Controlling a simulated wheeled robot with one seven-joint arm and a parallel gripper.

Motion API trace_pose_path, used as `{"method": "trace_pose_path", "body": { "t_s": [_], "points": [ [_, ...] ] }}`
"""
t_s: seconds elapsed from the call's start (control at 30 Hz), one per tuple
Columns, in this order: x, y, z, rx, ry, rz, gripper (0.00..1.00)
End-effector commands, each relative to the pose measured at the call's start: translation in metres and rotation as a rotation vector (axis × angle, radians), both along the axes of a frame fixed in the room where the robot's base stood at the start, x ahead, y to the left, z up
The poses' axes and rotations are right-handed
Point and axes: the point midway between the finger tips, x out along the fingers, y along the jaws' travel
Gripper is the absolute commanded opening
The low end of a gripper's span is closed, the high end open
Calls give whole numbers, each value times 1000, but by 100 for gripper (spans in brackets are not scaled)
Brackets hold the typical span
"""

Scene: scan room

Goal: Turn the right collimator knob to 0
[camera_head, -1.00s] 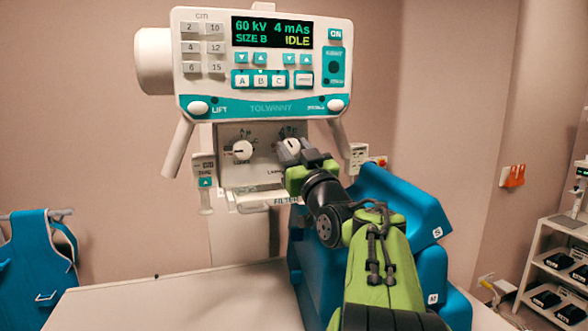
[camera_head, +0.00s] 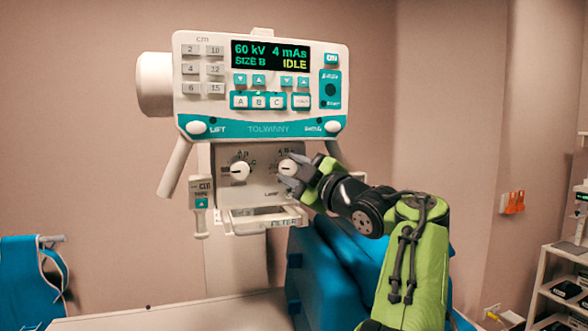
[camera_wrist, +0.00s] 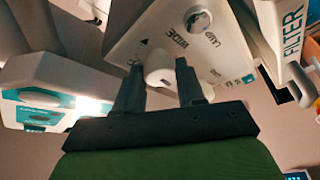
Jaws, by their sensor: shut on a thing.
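The right collimator knob (camera_head: 287,167) is a white round dial on the grey collimator face (camera_head: 262,184), below the control panel. It also shows in the wrist view (camera_wrist: 160,76), between the two dark fingers. My gripper (camera_head: 291,175) reaches it from the right and is shut on it; the fingers also show in the wrist view (camera_wrist: 158,82). The knob's scale is partly hidden and its numbers are too small to read. The left knob (camera_head: 240,171) stands free beside it.
The control panel (camera_head: 262,128) with its two slanted handles hangs just above the gripper. A filter slot (camera_head: 265,220) juts out below the knobs, and a white hand switch (camera_head: 201,205) hangs at left. A blue padded shape (camera_head: 325,270) lies under my arm.

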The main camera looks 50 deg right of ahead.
Motion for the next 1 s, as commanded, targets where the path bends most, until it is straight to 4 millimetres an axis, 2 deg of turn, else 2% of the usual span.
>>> {"method": "trace_pose_path", "body": {
  "t_s": [0.33,0.83,0.87,1.0],
  "points": [
    [0,0,-1,-104,63,3,8],
    [0,0,-1,-119,72,3,8],
    [0,0,-1,-119,72,3,42],
    [0,0,-1,-119,70,2,63]
  ]
}}
